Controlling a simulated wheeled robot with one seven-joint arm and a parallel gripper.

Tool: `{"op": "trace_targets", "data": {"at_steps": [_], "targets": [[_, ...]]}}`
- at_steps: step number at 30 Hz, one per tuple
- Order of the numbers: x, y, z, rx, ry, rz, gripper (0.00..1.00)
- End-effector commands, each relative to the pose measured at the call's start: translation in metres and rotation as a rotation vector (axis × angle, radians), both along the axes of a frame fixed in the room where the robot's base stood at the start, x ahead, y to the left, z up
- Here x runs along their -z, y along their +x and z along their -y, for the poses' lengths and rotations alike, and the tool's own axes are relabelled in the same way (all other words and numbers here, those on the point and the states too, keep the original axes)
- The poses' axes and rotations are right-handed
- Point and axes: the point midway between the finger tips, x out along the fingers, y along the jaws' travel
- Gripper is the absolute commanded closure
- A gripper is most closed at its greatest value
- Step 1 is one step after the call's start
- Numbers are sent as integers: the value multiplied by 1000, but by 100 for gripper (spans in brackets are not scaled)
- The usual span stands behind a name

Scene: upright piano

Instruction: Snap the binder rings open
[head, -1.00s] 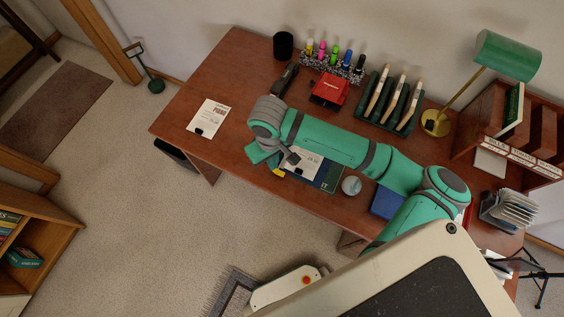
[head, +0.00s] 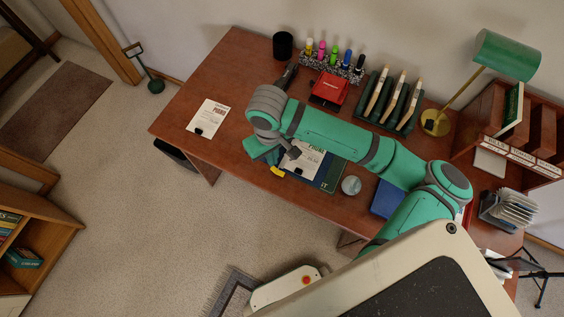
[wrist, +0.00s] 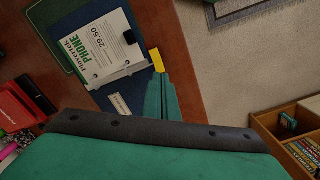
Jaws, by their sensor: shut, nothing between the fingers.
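The dark blue binder (head: 333,172) lies open on the desk, partly hidden by my arm in the head view. In the wrist view, a white sheet printed "PHONE 29.50" (wrist: 95,45) lies on it beside a metal ring bar (wrist: 118,75). A yellow tab (wrist: 156,60) sits at the bar's end near the desk edge; it also shows in the head view (head: 278,171). My gripper (wrist: 160,78) is shut and empty, its tips right at the tab. I cannot tell whether they touch. The rings are too small to judge.
A red box-like object (head: 329,89), a black stapler-like object (head: 286,76) and a marker rack (head: 330,66) stand behind. A round glass piece (head: 351,185) and a blue item (head: 387,202) lie right of the binder. A loose sheet (head: 208,117) lies left; the desk around it is bare.

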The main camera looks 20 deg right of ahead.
Motion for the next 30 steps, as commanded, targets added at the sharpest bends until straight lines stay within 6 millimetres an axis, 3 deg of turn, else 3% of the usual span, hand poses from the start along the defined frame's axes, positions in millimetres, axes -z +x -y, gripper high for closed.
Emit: {"op": "trace_targets", "data": {"at_steps": [18, 30], "targets": [[-40, 0, 1, 1, 0, 1, 100], [-43, 0, -1, -3, 0, 0, 100]]}}
